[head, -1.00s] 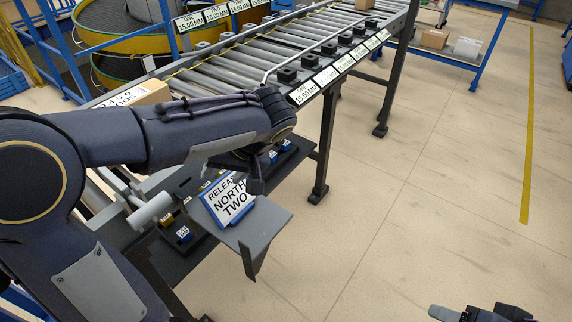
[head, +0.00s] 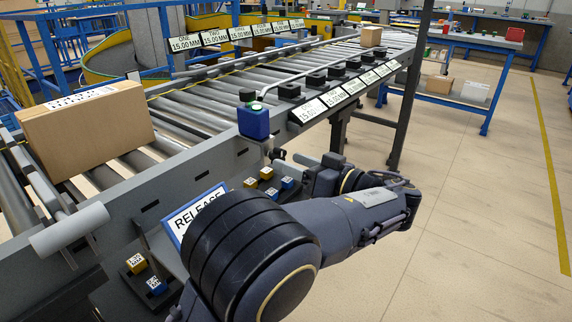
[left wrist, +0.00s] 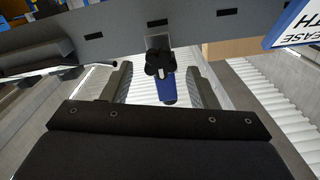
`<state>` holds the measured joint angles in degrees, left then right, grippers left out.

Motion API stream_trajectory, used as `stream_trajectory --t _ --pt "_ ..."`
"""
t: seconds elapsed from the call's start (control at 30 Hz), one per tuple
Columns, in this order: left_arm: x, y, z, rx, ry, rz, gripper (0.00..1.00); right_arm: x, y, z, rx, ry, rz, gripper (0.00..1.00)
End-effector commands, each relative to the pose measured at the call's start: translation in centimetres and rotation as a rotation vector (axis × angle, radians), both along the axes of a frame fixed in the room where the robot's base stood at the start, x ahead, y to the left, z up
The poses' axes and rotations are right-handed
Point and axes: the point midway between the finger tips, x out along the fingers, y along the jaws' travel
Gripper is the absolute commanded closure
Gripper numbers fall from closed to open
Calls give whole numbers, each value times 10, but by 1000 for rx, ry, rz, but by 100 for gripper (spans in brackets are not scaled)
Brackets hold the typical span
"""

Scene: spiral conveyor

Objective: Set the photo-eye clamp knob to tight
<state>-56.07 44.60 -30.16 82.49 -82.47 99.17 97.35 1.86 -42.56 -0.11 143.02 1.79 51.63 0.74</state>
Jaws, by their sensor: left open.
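The photo-eye (head: 254,121) is a blue box with a dark cap, mounted at the conveyor's near side rail in the head view. Its black lobed clamp knob (left wrist: 160,63) shows in the left wrist view, in front of the blue photo-eye body (left wrist: 167,90) and below a light bracket. My left gripper (left wrist: 162,82) is open, with one finger on each side of the knob and photo-eye in the picture; contact cannot be told. In the head view my left gripper (head: 302,160) is beside the rail, just below and right of the photo-eye, its fingertips partly hidden. My right gripper is out of view.
A cardboard box (head: 88,128) lies on the conveyor rollers (head: 300,64) at the left. A RELEASE sign (head: 196,212) and small yellow and blue labelled blocks (head: 266,173) are close to my left arm. Open floor (head: 470,220) lies to the right.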

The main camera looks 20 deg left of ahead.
Motion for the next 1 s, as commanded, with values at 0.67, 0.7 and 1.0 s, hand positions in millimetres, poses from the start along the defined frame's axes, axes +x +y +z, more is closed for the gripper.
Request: stream_trajectory --t 0.67,0.7,1.0 --pt "9 24 0 -1 3 0 66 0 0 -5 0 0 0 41" --pt "9 24 0 -1 3 0 71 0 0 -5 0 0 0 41" --pt "9 24 0 0 7 0 91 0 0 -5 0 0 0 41"
